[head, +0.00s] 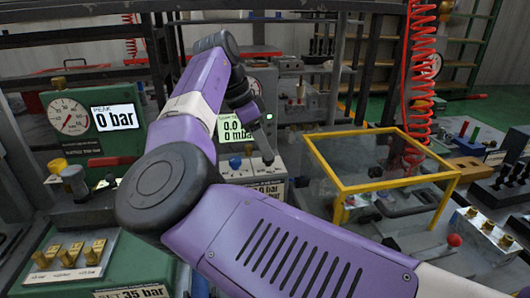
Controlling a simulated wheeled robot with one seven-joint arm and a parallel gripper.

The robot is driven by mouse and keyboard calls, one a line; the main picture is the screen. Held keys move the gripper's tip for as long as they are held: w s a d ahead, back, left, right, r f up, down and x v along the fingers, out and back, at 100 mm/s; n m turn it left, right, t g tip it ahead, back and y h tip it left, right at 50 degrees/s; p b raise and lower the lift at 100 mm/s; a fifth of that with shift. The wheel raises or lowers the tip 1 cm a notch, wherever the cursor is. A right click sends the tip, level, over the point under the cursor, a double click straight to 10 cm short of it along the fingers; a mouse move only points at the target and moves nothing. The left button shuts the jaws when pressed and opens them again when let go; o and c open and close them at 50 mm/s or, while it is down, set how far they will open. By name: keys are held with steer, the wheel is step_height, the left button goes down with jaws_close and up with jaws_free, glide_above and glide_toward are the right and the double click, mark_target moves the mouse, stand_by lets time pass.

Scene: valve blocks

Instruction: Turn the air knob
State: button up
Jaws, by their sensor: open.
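A blue knob (235,161) stands on the middle panel, below a pale green display (236,128). A yellow knob (57,166) and a grey knob (73,178) stand on the left panel. I cannot read which one is marked as the air knob. My gripper (267,158) points down over the middle panel, to the right of the blue knob and apart from it in the picture. Its jaws are open, and nothing shows between them. My arm hides part of the middle panel.
A green gauge box (83,118) reads 0 bar at the left. Brass valves (70,254) stand at the lower left. A yellow-framed clear box (375,184) stands right of my gripper, with a red coiled hose (421,75) behind it. Brass fittings (488,226) sit at the right.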

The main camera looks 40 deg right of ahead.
steer(key=shift+x, duration=1.2)
jaws_close()
